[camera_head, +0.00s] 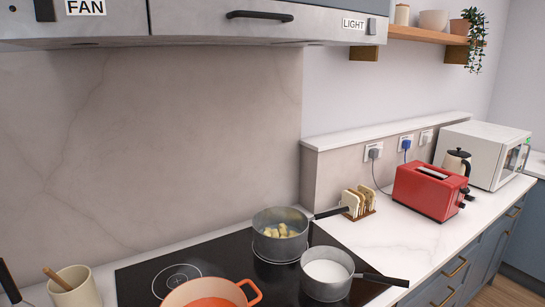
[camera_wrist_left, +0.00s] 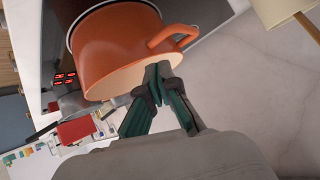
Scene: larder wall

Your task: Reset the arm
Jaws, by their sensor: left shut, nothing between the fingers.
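My left gripper (camera_wrist_left: 160,76) shows in the left wrist view, its dark green and grey fingers shut with nothing between them. The orange pot also shows in the head view (camera_head: 212,291), cut off by the bottom edge. My left gripper does not show in the head view. My right gripper is in neither view.
The black hob (camera_head: 135,280) also holds a grey pan with yellowish pieces (camera_head: 280,233) and a pan of white liquid (camera_head: 327,275). A utensil pot (camera_head: 76,288) stands left. A toast rack (camera_head: 358,203), red toaster (camera_head: 428,190) and microwave (camera_head: 483,152) stand right. The hood (camera_head: 200,22) overhangs.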

